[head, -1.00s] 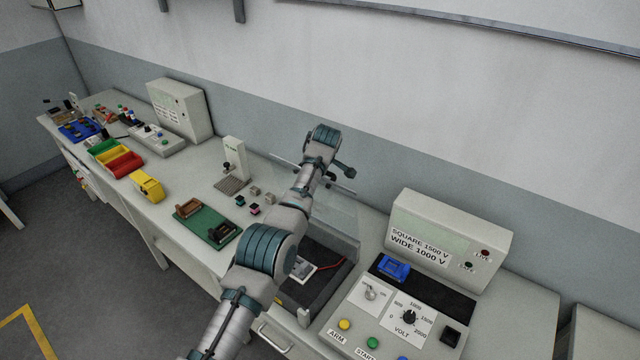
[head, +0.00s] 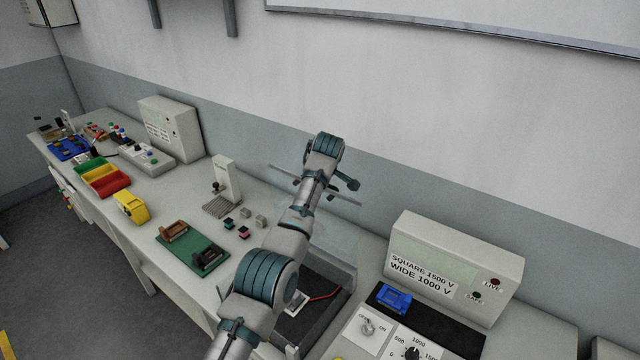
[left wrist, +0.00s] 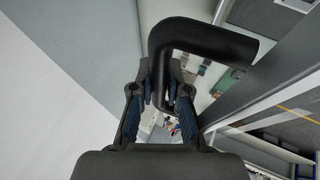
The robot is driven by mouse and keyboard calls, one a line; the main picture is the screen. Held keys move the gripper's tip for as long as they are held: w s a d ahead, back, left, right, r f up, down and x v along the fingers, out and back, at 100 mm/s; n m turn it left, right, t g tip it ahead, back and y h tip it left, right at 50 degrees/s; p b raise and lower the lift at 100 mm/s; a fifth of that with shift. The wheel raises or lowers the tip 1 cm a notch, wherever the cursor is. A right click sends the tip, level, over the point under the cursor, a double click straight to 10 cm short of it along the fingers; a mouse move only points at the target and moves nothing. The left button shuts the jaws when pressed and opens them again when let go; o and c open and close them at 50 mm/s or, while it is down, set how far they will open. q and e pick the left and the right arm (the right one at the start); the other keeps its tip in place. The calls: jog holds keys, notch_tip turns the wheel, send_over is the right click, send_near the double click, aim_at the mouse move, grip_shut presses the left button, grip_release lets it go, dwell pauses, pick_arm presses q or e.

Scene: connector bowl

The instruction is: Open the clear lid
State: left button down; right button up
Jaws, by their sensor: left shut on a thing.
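The clear lid (head: 345,238) is a faint see-through panel, raised above the open dark-floored box (head: 348,287) in the head view. Its outline is hard to make out, and my left arm hides part of it. A black bent handle (left wrist: 205,38) fills the top of the left wrist view. My left gripper (left wrist: 162,92) is shut on this handle, which passes between its fingers. In the head view my left arm reaches up over the box, and its wrist hides most of the grip. My right gripper is in neither view.
Right of the box is a test console (head: 455,265) with a blue connector (head: 393,298) on its dark mat. Left of it are a green board (head: 192,248), small blocks and a white press (head: 226,180). The wall stands close behind the bench.

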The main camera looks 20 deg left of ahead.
pick_arm(q)
jog(key=shift+w+r, duration=0.1)
jog(key=shift+r, duration=0.05)
jog(key=c, duration=1.1)
grip_release()
jog(key=shift+c, duration=0.2)
jog(key=v, duration=1.1)
jog(key=shift+s+d+r, duration=0.2)
jog(key=shift+s+r, duration=0.05)
jog(key=shift+r, duration=0.05)
